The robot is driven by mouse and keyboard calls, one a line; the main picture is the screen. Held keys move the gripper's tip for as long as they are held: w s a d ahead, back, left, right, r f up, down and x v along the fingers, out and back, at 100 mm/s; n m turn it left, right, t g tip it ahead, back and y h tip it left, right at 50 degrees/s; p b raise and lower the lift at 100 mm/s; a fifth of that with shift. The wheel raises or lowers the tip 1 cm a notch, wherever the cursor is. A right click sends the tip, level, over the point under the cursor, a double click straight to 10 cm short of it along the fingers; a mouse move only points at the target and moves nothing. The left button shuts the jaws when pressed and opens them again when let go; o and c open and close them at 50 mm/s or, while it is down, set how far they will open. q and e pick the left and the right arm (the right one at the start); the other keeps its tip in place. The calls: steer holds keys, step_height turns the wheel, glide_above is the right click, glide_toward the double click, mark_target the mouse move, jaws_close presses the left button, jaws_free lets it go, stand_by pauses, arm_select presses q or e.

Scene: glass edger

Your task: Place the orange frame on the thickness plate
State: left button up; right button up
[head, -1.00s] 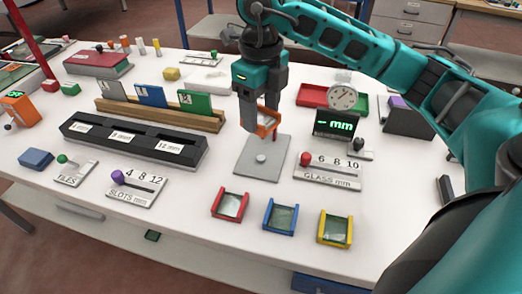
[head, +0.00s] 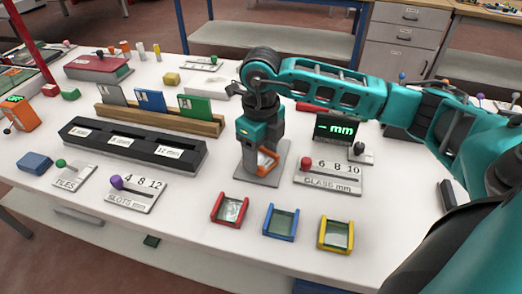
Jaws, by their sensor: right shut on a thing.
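The orange frame (head: 266,160) is between the fingers of my right gripper (head: 261,165), low over the grey thickness plate (head: 267,180). The frame is tilted in the picture and partly hidden by the fingers. I cannot tell whether it touches the plate. My right gripper points down and is shut on the frame. The display (head: 336,129) behind the plate reads "- mm" in green. My left gripper is not in view.
Red (head: 230,210), blue (head: 281,222) and yellow (head: 336,234) frames with glass lie in front of the plate. The GLASS mm scale (head: 328,176) with a red knob is right of it. A black slotted block (head: 133,146) stands left. Bare table lies between block and plate.

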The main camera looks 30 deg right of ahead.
mark_target(261, 160)
steer(key=shift+f, duration=0.25)
steer(key=o, duration=1.1)
steer(key=shift+r, duration=0.1)
step_height(261, 160, up, 12)
steer(key=shift+r+p, duration=0.2)
steer(key=shift+p, duration=0.15)
